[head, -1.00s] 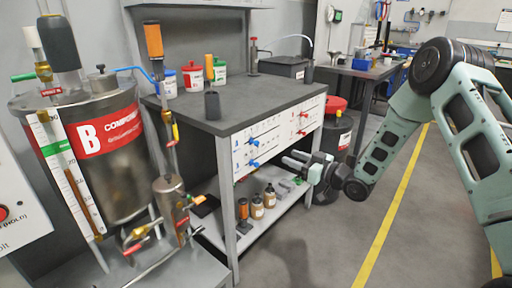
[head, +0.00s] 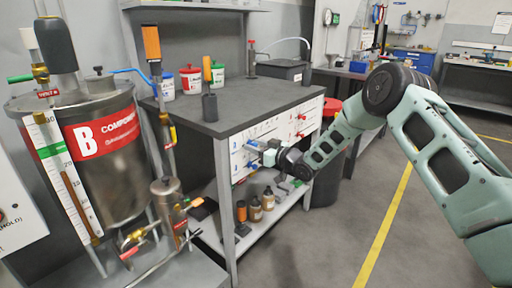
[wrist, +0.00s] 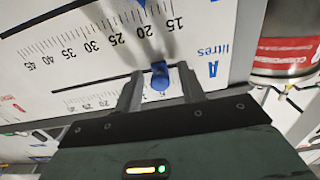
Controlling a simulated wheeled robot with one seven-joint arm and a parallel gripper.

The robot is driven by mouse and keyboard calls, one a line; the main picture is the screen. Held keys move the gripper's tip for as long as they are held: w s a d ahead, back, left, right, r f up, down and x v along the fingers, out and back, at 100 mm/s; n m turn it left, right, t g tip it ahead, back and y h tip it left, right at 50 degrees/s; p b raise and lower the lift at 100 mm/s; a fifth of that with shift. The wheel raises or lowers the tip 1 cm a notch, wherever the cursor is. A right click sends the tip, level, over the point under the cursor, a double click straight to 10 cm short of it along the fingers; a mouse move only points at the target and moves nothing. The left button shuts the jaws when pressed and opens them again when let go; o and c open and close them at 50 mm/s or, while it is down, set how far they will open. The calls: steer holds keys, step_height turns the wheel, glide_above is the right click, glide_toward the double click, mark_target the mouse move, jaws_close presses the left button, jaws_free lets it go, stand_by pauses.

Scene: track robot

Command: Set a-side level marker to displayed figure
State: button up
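A white panel (head: 240,165) on the bench front carries printed scales with sliding blue markers. In the wrist view, which is upside down, a blue marker (wrist: 160,75) sits in a dark slot beside the blue letter A and "litres". The scale (wrist: 100,40) reads from 15 to 45, and the marker is near its 15 end. My gripper (wrist: 160,84) has its two fingers apart, one on each side of the marker, with gaps showing. In the head view my gripper (head: 264,154) is at the panel and partly covers the markers. No A-side figure display is readable.
A steel tank (head: 110,165) marked B, with a scale board (head: 68,178) and pipework, stands at the left. Bottles (head: 254,208) stand on the bench's lower shelf. A dark drum (head: 330,165) is behind my arm. Open floor lies to the right.

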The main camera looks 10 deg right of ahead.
mark_target(263, 135)
jaws_close()
steer(key=w+d, duration=0.1)
steer(key=d, duration=0.1)
steer(key=w+d+b, duration=0.1)
steer(key=w+d, duration=0.1)
steer(key=w+d+b, duration=0.1)
steer(key=w+d, duration=0.1)
steer(key=d, duration=0.1)
jaws_free()
steer(key=p+v, duration=0.1)
steer(key=v, duration=1.6)
steer(key=shift+s+d, duration=0.15)
